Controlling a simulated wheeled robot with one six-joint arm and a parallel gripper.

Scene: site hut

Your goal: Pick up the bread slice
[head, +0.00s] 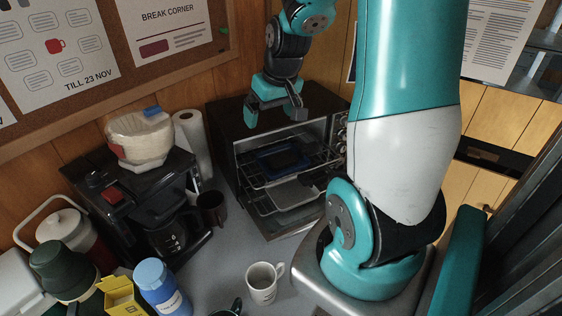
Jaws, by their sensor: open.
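I cannot make out a bread slice in the head view. A black toaster oven (232,155) stands at the back of the counter with its front open. A dark blue-and-black flat item (283,161) lies on its wire rack, and a grey flat surface (295,196) shows below. My gripper (274,118) is open and points down over the front top edge of the oven.
A coffee maker (150,190) with filters on top stands left of the oven, beside a paper roll (194,145) and a dark mug (211,209). A white mug (263,284), a blue jar (160,285) and a yellow box (121,293) stand in front. Counter between is clear.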

